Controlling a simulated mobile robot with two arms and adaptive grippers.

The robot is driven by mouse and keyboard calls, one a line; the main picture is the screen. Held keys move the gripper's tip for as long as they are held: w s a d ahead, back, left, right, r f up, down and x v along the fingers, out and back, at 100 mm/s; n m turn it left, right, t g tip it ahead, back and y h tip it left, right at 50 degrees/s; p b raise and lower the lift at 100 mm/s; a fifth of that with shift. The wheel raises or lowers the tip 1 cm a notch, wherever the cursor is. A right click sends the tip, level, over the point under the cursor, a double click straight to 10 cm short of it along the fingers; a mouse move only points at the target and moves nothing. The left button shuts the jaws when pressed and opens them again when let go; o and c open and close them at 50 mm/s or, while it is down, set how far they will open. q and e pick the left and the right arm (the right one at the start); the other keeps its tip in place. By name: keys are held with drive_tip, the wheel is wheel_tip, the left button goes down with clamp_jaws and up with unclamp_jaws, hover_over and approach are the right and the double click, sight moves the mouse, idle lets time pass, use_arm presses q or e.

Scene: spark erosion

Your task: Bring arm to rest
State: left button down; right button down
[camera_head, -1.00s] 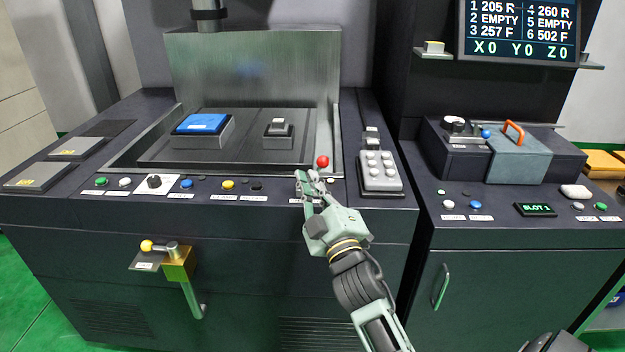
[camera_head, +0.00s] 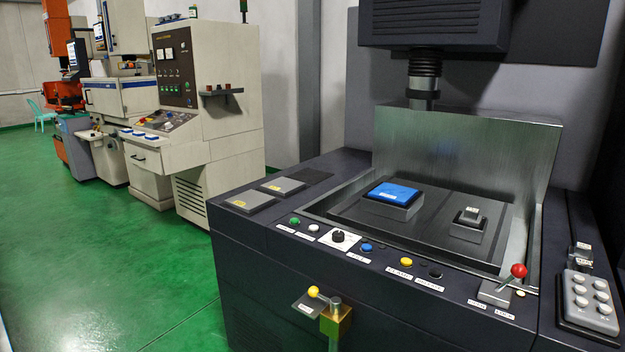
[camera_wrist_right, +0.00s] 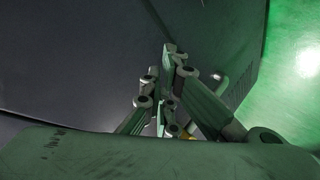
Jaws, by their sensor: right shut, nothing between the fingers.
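My right gripper (camera_wrist_right: 170,75) shows in the right wrist view with its fingers together and nothing between them. A dark machine panel and a patch of green floor lie beyond it. The head view shows no arm or gripper of mine. The dark erosion machine (camera_head: 290,275) fills the right of the head view. My left gripper is in neither view.
A blue-topped block (camera_head: 394,193) and a smaller grey block (camera_head: 468,217) sit in the tank. A yellow-knobbed valve handle (camera_head: 313,292) juts from the machine's front. A beige control cabinet (camera_head: 215,130) stands behind on the left. Green floor (camera_head: 120,250) is open at left.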

drive_tip(key=s+a+f+m+g+y, duration=0.1)
drive_tip(key=s+a+f+g, duration=0.25)
drive_tip(key=s+f, duration=1.05)
drive_tip(key=s+a+f+m+g+y, duration=0.15)
drive_tip(key=s+f+g, duration=0.35)
drive_tip(key=s+f, duration=0.85)
drive_tip(key=s+f+g, duration=0.1)
drive_tip(key=s+f, duration=0.1)
drive_tip(key=s, duration=0.7)
drive_tip(key=s+a+f+g, duration=0.1)
drive_tip(key=s+f+g, duration=0.1)
drive_tip(key=s, duration=0.7)
drive_tip(key=shift+a+f+m+h+p, duration=0.25)
drive_tip(key=shift+f+m+h+p, duration=0.1)
drive_tip(key=shift+f+m, duration=0.1)
